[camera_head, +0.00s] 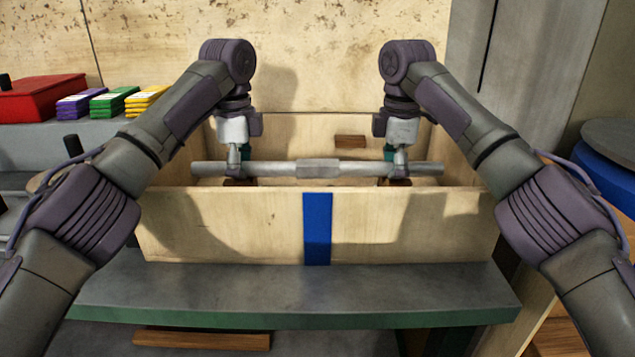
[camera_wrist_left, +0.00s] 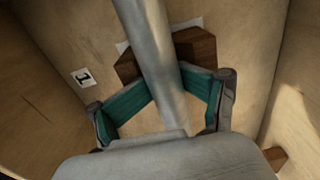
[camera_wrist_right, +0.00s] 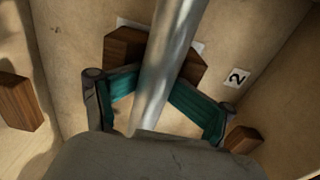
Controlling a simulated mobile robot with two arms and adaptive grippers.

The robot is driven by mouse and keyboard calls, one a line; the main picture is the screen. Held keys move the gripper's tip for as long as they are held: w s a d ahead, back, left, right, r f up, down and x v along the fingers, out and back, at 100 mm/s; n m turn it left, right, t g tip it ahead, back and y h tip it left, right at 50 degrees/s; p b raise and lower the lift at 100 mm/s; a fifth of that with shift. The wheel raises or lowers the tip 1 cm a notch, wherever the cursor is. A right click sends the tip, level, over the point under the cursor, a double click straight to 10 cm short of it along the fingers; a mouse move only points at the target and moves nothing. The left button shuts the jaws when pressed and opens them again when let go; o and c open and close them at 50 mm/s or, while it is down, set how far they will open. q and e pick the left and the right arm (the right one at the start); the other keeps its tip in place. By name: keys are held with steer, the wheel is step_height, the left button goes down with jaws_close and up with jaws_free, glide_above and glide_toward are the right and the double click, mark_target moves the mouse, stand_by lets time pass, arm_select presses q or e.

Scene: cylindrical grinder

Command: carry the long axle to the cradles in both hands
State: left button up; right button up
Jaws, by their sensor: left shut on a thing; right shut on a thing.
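The long grey axle (camera_head: 275,168) lies level across the inside of a pale wooden crate (camera_head: 230,228), with a thicker collar at its middle. My left gripper (camera_head: 234,166) is shut on it left of the collar; my right gripper (camera_head: 398,166) is shut on it right of the collar. In the left wrist view the axle (camera_wrist_left: 150,50) crosses a brown wooden block (camera_wrist_left: 196,47) near a label "1". In the right wrist view it crosses another brown block (camera_wrist_right: 124,47) near a label "2". I cannot tell whether the axle touches these blocks.
The crate's front wall, with a blue stripe (camera_head: 317,228), stands between me and the axle. The crate sits on a grey bench (camera_head: 300,290). A red box (camera_head: 42,98) and coloured stacks (camera_head: 115,102) are at left. A blue round object (camera_head: 600,178) is at right.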

arm_select(q)
step_height(320, 180, up, 8)
steer(key=shift+s+f, duration=0.1)
steer(key=shift+f, duration=0.05)
arm_select(e)
steer(key=shift+w+f, duration=0.1)
step_height(320, 180, up, 7)
steer(key=shift+a+r, duration=0.1)
steer(key=shift+r, duration=0.55)
